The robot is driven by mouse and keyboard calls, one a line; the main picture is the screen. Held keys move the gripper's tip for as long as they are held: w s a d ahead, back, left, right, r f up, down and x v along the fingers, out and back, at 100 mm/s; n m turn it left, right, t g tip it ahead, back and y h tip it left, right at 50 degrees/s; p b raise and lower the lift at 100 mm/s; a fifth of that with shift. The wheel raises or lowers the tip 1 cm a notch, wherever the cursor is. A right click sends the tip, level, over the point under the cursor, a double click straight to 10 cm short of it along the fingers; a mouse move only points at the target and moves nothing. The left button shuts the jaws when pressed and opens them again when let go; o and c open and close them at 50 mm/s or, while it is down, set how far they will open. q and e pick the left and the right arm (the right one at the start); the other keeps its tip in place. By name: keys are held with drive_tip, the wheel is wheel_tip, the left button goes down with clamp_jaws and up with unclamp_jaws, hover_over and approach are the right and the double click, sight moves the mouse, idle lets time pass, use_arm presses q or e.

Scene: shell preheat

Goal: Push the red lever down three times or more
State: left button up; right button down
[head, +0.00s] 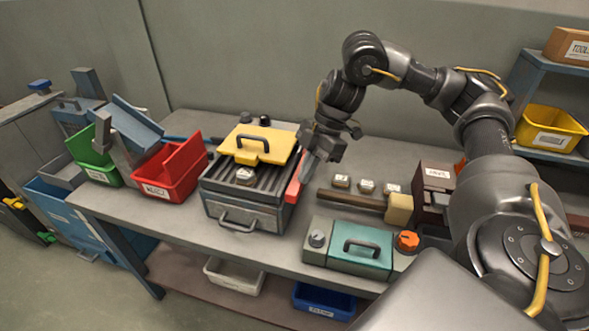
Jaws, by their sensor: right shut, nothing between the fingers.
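The red lever (295,184) sticks out at the right side of a grey metal box with a ribbed top and a yellow handled lid (258,143). My right gripper (307,178) is shut and empty, pointing down at the lever's upper end. The fingertips overlap the lever in this view; I cannot tell whether they touch it. The lever's lower end meets the box side. My left gripper is not in view.
A red bin (172,172) and a green bin (104,172) stand left of the box. A wooden-handled mallet (352,200), small labelled blocks (366,186) and a teal-lidded case (360,253) lie to the right. Bare tabletop (264,252) shows in front of the box.

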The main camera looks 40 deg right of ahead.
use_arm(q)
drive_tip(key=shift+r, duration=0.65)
use_arm(e)
drive_tip(key=shift+s+d+r, duration=0.15)
drive_tip(key=shift+d, duration=0.55)
use_arm(q)
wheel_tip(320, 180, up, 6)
drive_tip(key=p, duration=0.6)
use_arm(e)
drive_tip(key=v, duration=1.1)
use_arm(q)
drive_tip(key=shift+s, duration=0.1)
